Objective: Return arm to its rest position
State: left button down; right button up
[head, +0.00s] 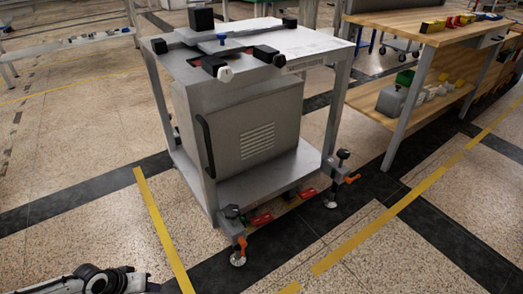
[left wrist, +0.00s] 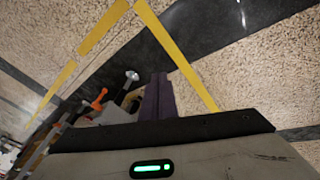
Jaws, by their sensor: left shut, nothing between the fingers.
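My left arm lies low at the bottom left of the head view. Its gripper (head: 152,285) shows only in part at the lower edge, over the floor and left of the grey metal cart (head: 240,130). In the left wrist view the two dark fingers (left wrist: 157,98) are together, shut with nothing between them. They are clear of the cart, and speckled floor shows beyond them. My right gripper is in neither view.
A wooden workbench (head: 440,35) with bins stands at right. The floor (head: 80,210) at left is open.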

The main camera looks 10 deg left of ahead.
pick_arm(q)
jog(key=s+d+r+m+t, duration=0.1)
jog(key=s+d+r+m, duration=0.2)
jog(key=d+r+m, duration=0.4)
jog(key=s+d+r+m+t, duration=0.1)
jog(key=s+d+r+m, duration=0.35)
jog(key=r+m, duration=0.35)
jog(key=w+d+r+n+t+h, duration=0.1)
jog(key=d+n, duration=0.3)
jog(key=d, duration=0.4)
jog(key=w+d+r+n+t+h, duration=0.15)
jog(key=d+n, duration=0.25)
jog(key=d, duration=0.5)
jog(key=s+a+r+y+p, duration=0.1)
jog(key=a+r+p, duration=0.2)
jog(key=r+p, duration=0.9)
jog(key=p, duration=0.8)
jog(key=shift+s+r+n+y, duration=0.25)
jog(key=shift+s+n+y, duration=0.1)
jog(key=shift+n, duration=0.05)
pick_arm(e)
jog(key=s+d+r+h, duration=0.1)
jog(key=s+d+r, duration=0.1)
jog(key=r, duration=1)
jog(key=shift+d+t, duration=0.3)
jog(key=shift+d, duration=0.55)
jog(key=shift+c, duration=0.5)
